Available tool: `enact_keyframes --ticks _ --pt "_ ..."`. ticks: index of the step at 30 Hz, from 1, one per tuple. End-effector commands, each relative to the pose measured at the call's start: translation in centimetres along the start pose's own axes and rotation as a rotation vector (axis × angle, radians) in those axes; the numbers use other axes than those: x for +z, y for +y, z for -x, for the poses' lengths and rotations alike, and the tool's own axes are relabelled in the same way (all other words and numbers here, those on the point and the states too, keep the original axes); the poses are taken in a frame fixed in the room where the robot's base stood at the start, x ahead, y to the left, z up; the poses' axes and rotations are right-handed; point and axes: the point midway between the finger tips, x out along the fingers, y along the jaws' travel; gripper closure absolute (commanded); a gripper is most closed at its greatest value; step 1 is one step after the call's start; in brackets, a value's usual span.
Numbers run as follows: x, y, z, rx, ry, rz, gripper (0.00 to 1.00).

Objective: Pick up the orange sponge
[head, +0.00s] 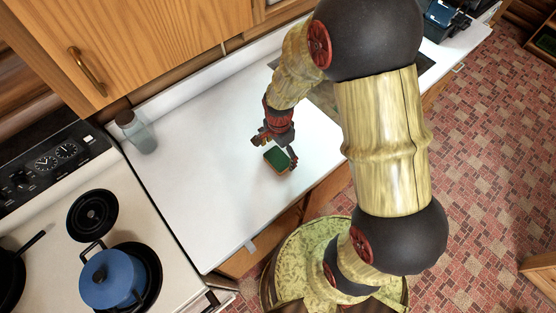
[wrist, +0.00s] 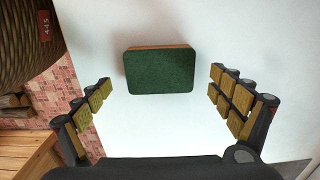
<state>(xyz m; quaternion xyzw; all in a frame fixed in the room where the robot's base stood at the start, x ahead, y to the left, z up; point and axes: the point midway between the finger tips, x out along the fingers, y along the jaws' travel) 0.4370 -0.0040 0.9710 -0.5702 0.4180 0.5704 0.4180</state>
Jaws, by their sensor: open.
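The sponge (head: 276,158) lies on the white countertop (head: 205,150) in the head view, with a dark green top face and a thin orange side. In the wrist view the sponge (wrist: 160,72) shows its green face, with an orange strip along its upper edge. My gripper (head: 275,149) is right at the sponge in the head view. In the wrist view my gripper (wrist: 162,100) has its fingers spread wide on the left and right of the sponge, with white gaps on both sides. Nothing is between the fingers' pads touching them.
A stove with a blue pot (head: 112,279) and burners stands at the left. A glass bottle (head: 137,132) stands at the counter's back left. A wooden cabinet (head: 130,40) hangs above. The counter left of the sponge is clear.

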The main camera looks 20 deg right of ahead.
Motion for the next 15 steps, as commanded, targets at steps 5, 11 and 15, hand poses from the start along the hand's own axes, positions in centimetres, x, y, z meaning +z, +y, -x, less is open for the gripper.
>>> enact_keyframes --ticks 5,11,15 --pt "0.0 0.0 -2.2 0.001 0.0 0.001 0.07" --pt "-0.1 0.0 -2.6 -0.001 0.0 0.001 0.07" --pt "0.0 0.0 -2.6 -0.001 0.0 0.001 0.09"
